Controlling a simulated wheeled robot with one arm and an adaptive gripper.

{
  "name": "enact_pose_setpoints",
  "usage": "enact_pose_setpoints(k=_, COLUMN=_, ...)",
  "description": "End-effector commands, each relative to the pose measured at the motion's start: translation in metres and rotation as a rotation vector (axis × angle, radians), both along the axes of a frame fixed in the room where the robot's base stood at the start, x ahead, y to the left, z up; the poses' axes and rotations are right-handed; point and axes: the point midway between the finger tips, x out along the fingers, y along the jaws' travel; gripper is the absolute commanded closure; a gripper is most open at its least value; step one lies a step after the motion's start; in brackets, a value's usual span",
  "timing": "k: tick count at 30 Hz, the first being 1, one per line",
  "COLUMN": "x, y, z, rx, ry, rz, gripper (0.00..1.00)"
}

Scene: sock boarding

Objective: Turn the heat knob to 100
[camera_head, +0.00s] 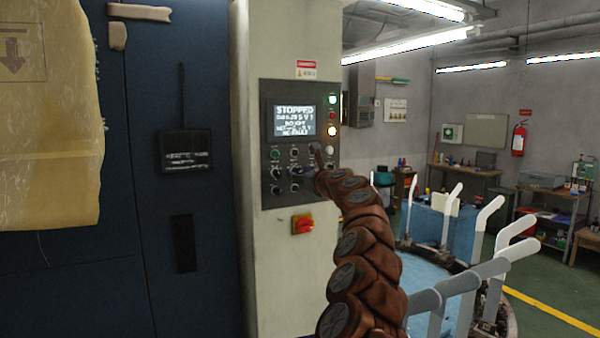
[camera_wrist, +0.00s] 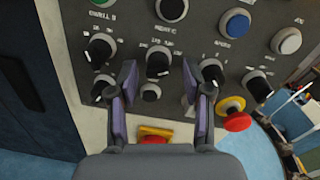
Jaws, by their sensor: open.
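The control panel (camera_head: 268,190) stands on a pale cabinet column, with a lit screen (camera_head: 294,118) reading "STOPPED" and a last line like "NO FAULT". In the wrist view several black knobs show: a left one (camera_wrist: 99,48), a middle one (camera_wrist: 158,62), a right one (camera_wrist: 212,71) and a smaller lower one (camera_wrist: 150,92). Their labels are too blurred to tell which is the heat knob or its setting. My gripper (camera_wrist: 159,70) is open, its two purple-padded fingers on either side of the middle knob, with a gap to it. In the head view my gripper (camera_head: 305,174) partly covers the lower panel.
A red mushroom button (camera_wrist: 236,120) is close to the right finger. A red-and-yellow switch (camera_head: 303,224) sits below the panel. A blue button (camera_wrist: 236,23) is above right. A carousel with white upright forms (camera_head: 487,212) stands to the right; a dark blue cabinet (camera_head: 60,275) is left.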

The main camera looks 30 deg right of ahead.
Motion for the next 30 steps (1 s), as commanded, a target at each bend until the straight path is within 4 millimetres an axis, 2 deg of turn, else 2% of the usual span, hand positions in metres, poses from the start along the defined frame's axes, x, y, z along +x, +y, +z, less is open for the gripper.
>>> enact_pose_setpoints(k=17, x=0.0062, y=0.0017, z=0.0006, rx=-0.002, ry=-0.001, rz=0.003, gripper=0.5)
enact_pose_setpoints(k=30, x=0.0062, y=0.0013, z=0.0006, rx=-0.002, ry=-0.001, rz=0.003, gripper=0.95)
